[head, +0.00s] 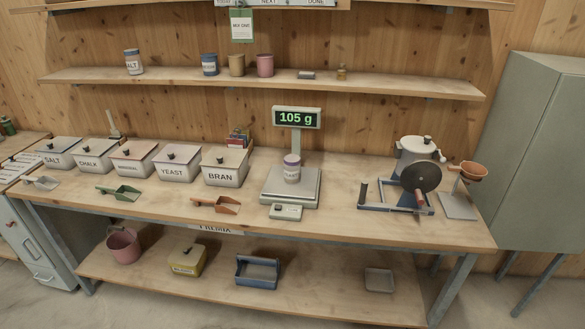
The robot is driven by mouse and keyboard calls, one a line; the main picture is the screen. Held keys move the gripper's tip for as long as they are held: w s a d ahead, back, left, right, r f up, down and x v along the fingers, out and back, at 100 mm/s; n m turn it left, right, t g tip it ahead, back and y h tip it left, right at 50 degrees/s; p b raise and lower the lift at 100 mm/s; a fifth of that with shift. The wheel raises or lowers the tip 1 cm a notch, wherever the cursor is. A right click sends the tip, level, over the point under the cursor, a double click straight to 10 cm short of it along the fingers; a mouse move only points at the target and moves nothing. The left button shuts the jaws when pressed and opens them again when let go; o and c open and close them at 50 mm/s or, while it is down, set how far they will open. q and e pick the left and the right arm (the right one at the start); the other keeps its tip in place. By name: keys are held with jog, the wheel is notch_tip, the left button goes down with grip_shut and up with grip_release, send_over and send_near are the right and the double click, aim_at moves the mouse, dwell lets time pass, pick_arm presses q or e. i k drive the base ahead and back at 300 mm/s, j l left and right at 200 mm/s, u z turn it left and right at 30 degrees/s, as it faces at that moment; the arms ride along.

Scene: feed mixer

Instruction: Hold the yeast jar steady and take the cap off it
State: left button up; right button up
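The scale's display (297,118) behind the jar reads 105 g.
Left of the scale stand lidded bins, including a yeast bin (177,169) and a bran bin (225,170). An orange scoop (216,205) lies in front. A cranked device (420,185) stands to the right. The bench between scale and device is clear.

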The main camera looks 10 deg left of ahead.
aim_at(291, 174)
jog(key=i+j, duration=0.25)
jog(key=i, duration=0.2)
jog(key=i+j, duration=0.25)
jog(key=i, duration=0.2)
jog(key=i+j, duration=0.3)
jog(key=i, duration=0.2)
